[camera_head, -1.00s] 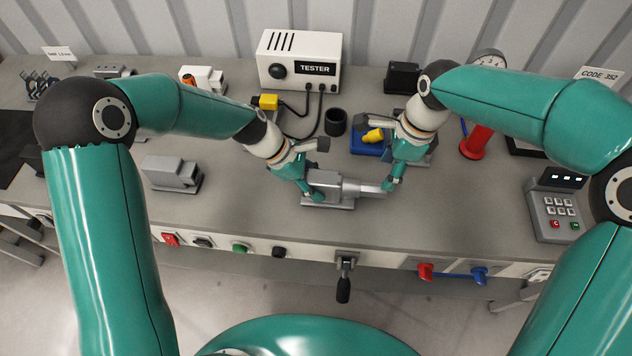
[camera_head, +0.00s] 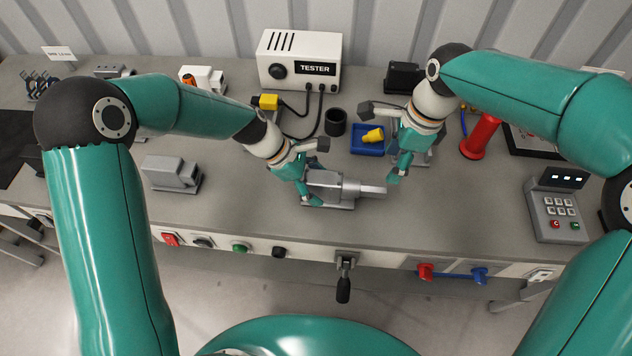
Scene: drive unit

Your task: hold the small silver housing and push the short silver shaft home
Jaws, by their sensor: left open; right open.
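The small silver housing (camera_head: 327,187) lies on a flat base near the middle of the bench. The short silver shaft (camera_head: 373,191) sticks out of its right end, level and in line with it. My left gripper (camera_head: 309,194) is open at the housing's left part, with its fingers around or beside it; whether they touch it I cannot tell. My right gripper (camera_head: 394,177) is open and empty, just above and right of the shaft's free end, apart from it.
A blue tray (camera_head: 361,150) with a yellow part and a black cup (camera_head: 335,122) stand behind the housing. The tester (camera_head: 299,60) is at the back, a red cylinder (camera_head: 480,137) and keypad (camera_head: 557,211) at the right. Another grey block (camera_head: 171,173) lies left. Bench in front is clear.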

